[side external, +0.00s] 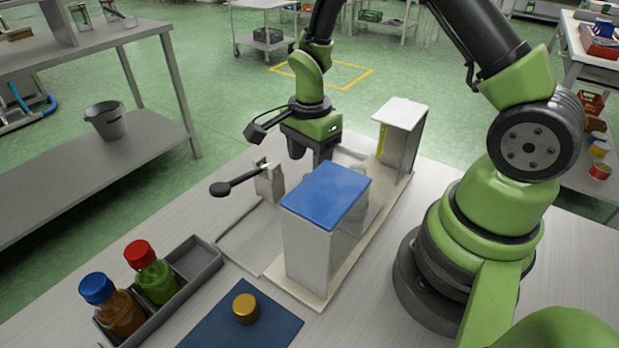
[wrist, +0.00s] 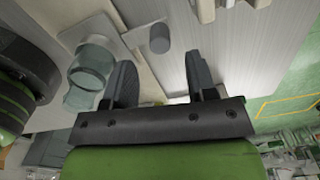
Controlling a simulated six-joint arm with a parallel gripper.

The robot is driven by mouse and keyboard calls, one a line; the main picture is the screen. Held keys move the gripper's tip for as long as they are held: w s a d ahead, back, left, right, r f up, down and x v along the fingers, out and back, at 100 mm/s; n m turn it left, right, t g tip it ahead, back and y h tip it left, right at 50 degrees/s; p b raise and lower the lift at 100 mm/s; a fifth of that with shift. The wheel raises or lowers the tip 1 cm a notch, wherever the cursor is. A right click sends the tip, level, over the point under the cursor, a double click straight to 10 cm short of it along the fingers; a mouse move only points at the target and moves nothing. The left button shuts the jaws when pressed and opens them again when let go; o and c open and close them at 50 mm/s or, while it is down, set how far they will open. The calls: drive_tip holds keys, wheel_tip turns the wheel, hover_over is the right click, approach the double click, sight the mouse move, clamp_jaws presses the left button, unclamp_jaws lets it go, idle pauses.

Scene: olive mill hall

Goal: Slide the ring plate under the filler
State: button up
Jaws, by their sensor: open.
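My gripper (side external: 312,152) is open and points down over the machine on the table, behind a blue-topped housing (side external: 326,192). In the wrist view its two fingers (wrist: 160,80) stand apart with nothing between their tips. A short grey peg (wrist: 160,38) lies beyond the fingertips, roughly in line with the gap. Clear glass-like round pieces (wrist: 92,62) stand left of the fingers on a pale plate (wrist: 122,14). I cannot tell for sure which piece is the ring plate or the filler; the housing hides much of the middle in the side view.
A white-topped housing (side external: 402,116) stands at the far end of the pale base. A black-knobbed lever (side external: 238,182) sticks out left. A grey tray (side external: 202,262) holds brown and green bottles (side external: 152,272). A gold cap (side external: 245,308) lies on a blue mat (side external: 208,330).

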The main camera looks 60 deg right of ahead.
wheel_tip(320, 180, down, 6)
drive_tip(key=shift+r, duration=0.1)
